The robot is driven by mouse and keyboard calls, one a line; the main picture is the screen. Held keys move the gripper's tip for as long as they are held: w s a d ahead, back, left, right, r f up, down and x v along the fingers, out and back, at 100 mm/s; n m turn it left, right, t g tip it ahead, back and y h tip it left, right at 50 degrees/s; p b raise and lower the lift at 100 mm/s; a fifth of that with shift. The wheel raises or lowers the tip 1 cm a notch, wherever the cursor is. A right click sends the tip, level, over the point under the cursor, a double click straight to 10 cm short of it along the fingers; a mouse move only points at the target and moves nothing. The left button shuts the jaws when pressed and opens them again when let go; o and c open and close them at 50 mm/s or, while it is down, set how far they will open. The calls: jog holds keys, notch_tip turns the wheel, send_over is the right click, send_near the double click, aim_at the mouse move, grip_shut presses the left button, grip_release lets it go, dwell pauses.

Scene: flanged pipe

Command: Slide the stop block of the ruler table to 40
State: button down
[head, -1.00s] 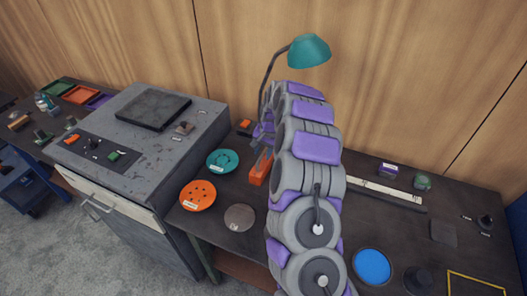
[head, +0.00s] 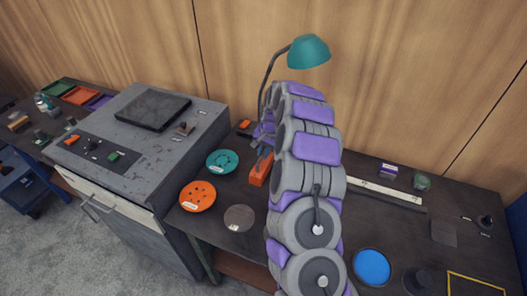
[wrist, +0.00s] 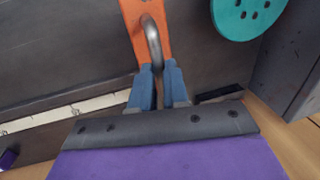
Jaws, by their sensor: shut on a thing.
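The orange stop block (head: 259,170) stands at the left end of the ruler table, partly hidden behind my arm in the head view. In the wrist view the orange block (wrist: 133,12) carries a grey metal loop handle (wrist: 153,42). My gripper (wrist: 157,70) has its blue fingers shut on the lower part of that handle. The white ruler strip (head: 385,192) runs to the right from behind my arm. It also shows in the wrist view (wrist: 65,113), at the left of the fingers. Its numbers are too small to read.
A teal disc (head: 222,161) and an orange disc (head: 197,195) lie left of the block. A purple box (head: 388,170) and a green object (head: 421,181) stand behind the ruler. A teal lamp (head: 309,50) rises behind my arm. A grey cabinet (head: 150,170) stands at the left.

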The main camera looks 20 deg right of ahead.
jog(key=s+d+p, duration=0.3)
jog(key=s+d, duration=2.5)
jog(key=shift+s, duration=0.15)
jog(key=shift+d, duration=0.1)
jog(key=c, duration=1.1)
grip_release()
jog(key=shift+r, duration=0.1)
jog(key=r, duration=0.5)
jog(key=s+d+r+p, duration=0.1)
jog(key=r, duration=0.5)
jog(key=s+d+r, duration=0.1)
jog(key=r, duration=0.4)
jog(key=shift+s+d+r+p, duration=0.15)
jog(key=shift+d+r+p, duration=0.1)
jog(key=shift+r+p, duration=0.1)
